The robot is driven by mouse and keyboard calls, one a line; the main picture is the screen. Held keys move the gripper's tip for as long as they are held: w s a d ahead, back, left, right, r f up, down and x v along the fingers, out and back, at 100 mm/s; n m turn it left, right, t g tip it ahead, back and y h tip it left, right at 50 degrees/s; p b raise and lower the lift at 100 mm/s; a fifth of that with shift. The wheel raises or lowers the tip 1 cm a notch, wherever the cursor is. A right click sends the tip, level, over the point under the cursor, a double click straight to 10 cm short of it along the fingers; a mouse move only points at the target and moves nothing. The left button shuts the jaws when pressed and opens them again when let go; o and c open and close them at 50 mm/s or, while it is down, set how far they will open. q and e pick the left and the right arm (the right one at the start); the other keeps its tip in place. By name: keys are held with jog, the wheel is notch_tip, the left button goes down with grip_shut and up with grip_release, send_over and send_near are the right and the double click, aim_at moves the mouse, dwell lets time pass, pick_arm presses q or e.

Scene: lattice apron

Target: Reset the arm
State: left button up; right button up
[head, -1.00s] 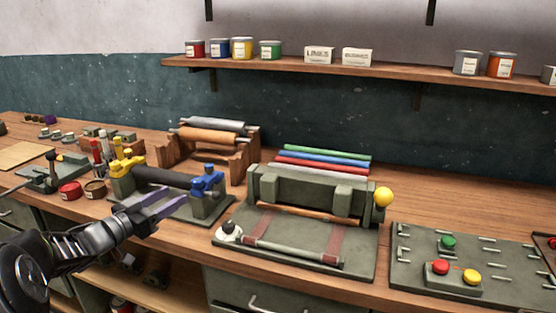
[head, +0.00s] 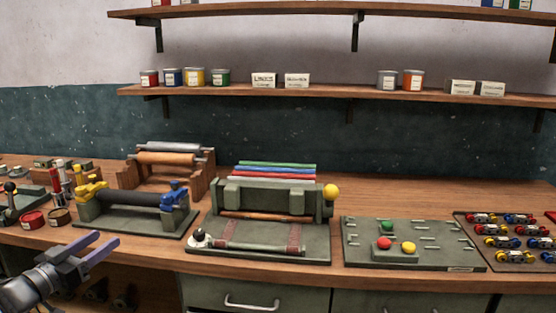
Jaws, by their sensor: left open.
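My left gripper (head: 92,252) is at the lower left in the head view, with its two purple-grey fingers apart and nothing between them. It is in front of the bench's front edge, below and to the left of the roller device (head: 135,198) with yellow and blue clamps. It appears apart from everything on the bench. My right gripper is not in view.
The wooden bench (head: 345,191) carries a green press (head: 262,200) with a yellow knob, a button panel (head: 450,255), and a tray (head: 468,222) of small coloured parts. A shelf (head: 340,94) of cans and boxes is above. Bare bench lies behind the panel.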

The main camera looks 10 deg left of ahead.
pick_arm(q)
notch_tip(320, 180, down, 14)
jog(key=w+a+n+g+y, duration=0.1)
jog(key=a+n+g+y, duration=0.1)
jog(key=n+y, duration=0.35)
jog(key=s+d+f+n+g+h+p, duration=0.1)
jog(key=s+d+f+g, duration=0.15)
jog(key=d+f, duration=0.65)
jog(key=s+d+f+g, duration=0.1)
jog(key=d+f+g, duration=0.2)
jog(key=d+f, duration=0.6)
jog(key=s+d+f+g+h, duration=0.1)
jog(key=s+d+f+g, duration=0.2)
jog(key=s+d, duration=0.5)
jog(key=s+d+f+m+g+h+p, duration=0.1)
jog(key=s+d+f+g+h, duration=0.1)
jog(key=s+d+f, duration=0.4)
jog(key=s+d+f+m+g+h+p, duration=0.1)
jog(key=s+d+f+g, duration=0.3)
jog(key=s+d, duration=0.7)
jog(key=d+h, duration=0.1)
jog(key=d, duration=0.2)
jog(key=shift+s+f, duration=0.25)
jog(key=shift+d, duration=0.1)
jog(key=shift+c, duration=0.3)
